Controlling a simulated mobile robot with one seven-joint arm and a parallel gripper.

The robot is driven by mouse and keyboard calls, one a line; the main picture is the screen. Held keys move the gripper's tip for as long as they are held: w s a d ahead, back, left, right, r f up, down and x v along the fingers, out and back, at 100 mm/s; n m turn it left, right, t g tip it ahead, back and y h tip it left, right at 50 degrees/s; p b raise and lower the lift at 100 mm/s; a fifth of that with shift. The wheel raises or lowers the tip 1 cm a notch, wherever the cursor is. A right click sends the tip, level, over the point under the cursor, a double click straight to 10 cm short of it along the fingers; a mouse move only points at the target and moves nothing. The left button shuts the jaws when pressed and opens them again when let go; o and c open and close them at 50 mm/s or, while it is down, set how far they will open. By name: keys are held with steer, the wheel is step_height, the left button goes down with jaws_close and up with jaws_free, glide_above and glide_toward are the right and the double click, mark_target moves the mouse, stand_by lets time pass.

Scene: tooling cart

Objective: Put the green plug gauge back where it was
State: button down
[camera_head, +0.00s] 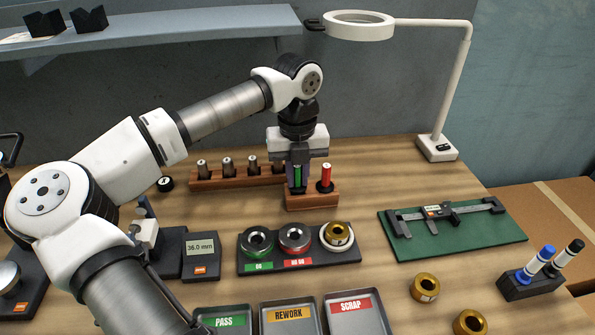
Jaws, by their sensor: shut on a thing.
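My gripper (297,182) points down over the left part of a small wooden block (312,203). It is shut on the green plug gauge (297,174), which stands upright between the fingers. The gauge's lower end is at the block's top; I cannot tell whether it sits in a hole or just above it. The red plug gauge (326,176) stands upright in the same block, just right of my gripper.
A wooden rack (238,178) with several dark pins stands left of the block. In front is a black ring-gauge holder (300,262). A green mat (462,233) with a caliper lies right. A magnifier lamp (437,147) stands behind right. Labelled trays (290,322) are nearest.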

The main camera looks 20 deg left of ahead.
steer(key=shift+f+b, duration=0.4)
steer(key=shift+b, duration=0.1)
steer(key=c, duration=1.4)
jaws_free()
steer(key=shift+r+p, duration=0.6)
steer(key=shift+p, duration=0.05)
step_height(320, 180, up, 12)
steer(key=shift+w+f+b, duration=0.1)
steer(key=shift+f+b, duration=0.05)
steer(key=shift+b, duration=0.95)
